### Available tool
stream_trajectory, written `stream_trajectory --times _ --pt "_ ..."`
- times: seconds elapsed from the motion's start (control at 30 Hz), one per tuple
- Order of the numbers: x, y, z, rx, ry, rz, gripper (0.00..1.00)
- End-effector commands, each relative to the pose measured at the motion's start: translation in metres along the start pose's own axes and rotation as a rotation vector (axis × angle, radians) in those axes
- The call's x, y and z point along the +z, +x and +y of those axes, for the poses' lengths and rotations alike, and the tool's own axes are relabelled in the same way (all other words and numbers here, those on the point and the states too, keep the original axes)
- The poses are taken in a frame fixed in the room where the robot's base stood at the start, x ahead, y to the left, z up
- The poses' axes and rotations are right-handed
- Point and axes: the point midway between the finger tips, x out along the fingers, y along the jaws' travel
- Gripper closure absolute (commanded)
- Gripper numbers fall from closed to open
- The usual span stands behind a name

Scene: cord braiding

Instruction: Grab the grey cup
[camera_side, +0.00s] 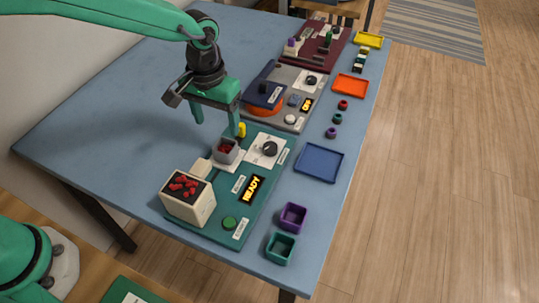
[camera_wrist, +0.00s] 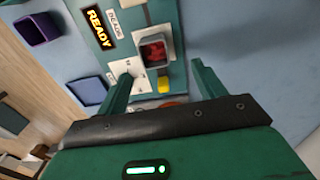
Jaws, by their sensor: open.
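The grey cup (camera_side: 227,156), square with red pieces inside, stands upright on a white plate of the green machine board. It also shows in the wrist view (camera_wrist: 153,39), ahead of the fingertips and between their lines. My gripper (camera_side: 216,118) is open and empty, pointing down above and a little behind the cup. In the wrist view the two fingers of my gripper (camera_wrist: 161,71) are spread wide, with nothing between them. The cup appears apart from both fingers.
A cream hopper of red pieces (camera_side: 188,197) stands beside the cup. A yellow part (camera_side: 240,130) is close to the right finger. The board has a dial (camera_side: 269,149) and a READY sign (camera_side: 251,189). Purple (camera_side: 292,217) and teal (camera_side: 280,248) containers and a blue tray (camera_side: 319,163) are nearby.

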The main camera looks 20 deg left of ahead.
Motion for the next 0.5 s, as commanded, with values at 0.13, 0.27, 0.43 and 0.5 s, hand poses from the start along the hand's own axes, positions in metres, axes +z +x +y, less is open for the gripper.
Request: stream_trajectory --times 0.13,0.27,0.43,0.5 --pt "-0.002 0.010 0.009 -0.007 0.000 -0.013 0.31" --pt "-0.002 0.011 0.010 -0.007 -0.001 -0.014 0.31" --pt "-0.002 0.016 0.009 -0.007 -0.001 -0.015 0.31" --pt "-0.001 0.022 0.009 -0.008 0.000 -0.016 0.31"
